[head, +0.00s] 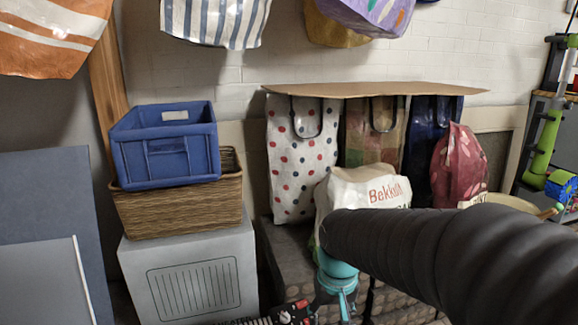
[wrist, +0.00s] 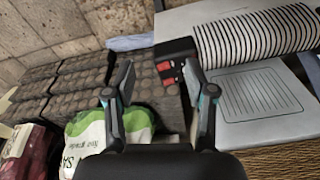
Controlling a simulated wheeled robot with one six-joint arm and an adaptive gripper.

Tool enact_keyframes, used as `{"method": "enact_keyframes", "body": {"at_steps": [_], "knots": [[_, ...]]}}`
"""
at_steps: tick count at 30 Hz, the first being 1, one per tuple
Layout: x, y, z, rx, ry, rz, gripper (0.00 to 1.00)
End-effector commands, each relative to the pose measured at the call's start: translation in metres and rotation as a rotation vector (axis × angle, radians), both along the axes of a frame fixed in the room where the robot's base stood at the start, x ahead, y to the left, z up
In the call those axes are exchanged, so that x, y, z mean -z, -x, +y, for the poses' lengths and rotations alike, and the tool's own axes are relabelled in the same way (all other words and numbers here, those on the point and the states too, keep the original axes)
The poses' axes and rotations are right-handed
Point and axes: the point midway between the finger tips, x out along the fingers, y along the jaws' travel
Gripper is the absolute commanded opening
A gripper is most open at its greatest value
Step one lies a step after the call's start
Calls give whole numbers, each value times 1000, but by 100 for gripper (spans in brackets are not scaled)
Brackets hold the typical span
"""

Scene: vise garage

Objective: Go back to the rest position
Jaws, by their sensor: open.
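My gripper (wrist: 160,95) is open in the wrist view, its two fingers spread apart with nothing held between them. Beyond the fingers are a black and red object (wrist: 178,62) and a striped roll (wrist: 258,42). In the head view my dark arm reaches in from the lower right, with teal joints in front of the white bag (head: 365,190). My fingertips cannot be clearly made out there.
A blue crate (head: 165,150) sits in a wicker basket (head: 180,208) on a grey box (head: 190,275) at left. Several bags, including a dotted one (head: 298,160), stand below a cardboard sheet (head: 375,89). A maroon bag (head: 458,165) stands at right.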

Motion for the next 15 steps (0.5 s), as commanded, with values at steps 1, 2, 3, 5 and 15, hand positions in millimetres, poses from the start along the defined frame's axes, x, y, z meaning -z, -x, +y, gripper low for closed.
{"method": "enact_keyframes", "body": {"at_steps": [1, 2, 3, 5, 15], "knots": [[-10, 13, -8, -10, -2, -25, 55], [-14, 20, -12, -16, -2, -37, 55], [-18, 29, -17, -22, -3, -54, 55], [-25, 42, -25, -29, -2, -82, 55], [-59, 108, -59, 34, -7, -250, 55]]}}
